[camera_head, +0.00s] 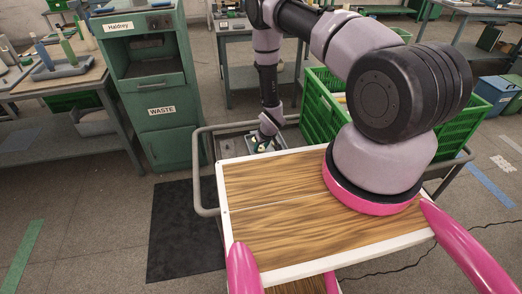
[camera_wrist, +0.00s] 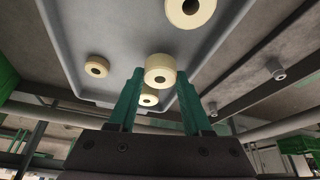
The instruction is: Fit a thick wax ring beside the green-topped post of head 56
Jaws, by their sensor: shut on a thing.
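My gripper (camera_wrist: 160,85) has green fingers and is shut on a cream wax ring (camera_wrist: 160,66), held between the fingertips. The ring looks thick, with a small dark hole. Beyond it is a grey tray (camera_wrist: 120,30) with other cream rings: one near the top edge (camera_wrist: 176,16), one at the left (camera_wrist: 97,57) and one partly hidden behind the fingers (camera_wrist: 148,91). In the head view my gripper (camera_head: 264,142) is small, reaching down behind the wooden top, and the ring cannot be made out. Head 56 and its green-topped post are not in view.
A wooden top (camera_head: 290,215) with a white rim lies in front, and a green crate (camera_head: 318,112) stands right of the gripper. A grey rail (camera_head: 198,170) runs round the cart. A green waste cabinet (camera_head: 160,95) and a workbench (camera_head: 85,85) stand left.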

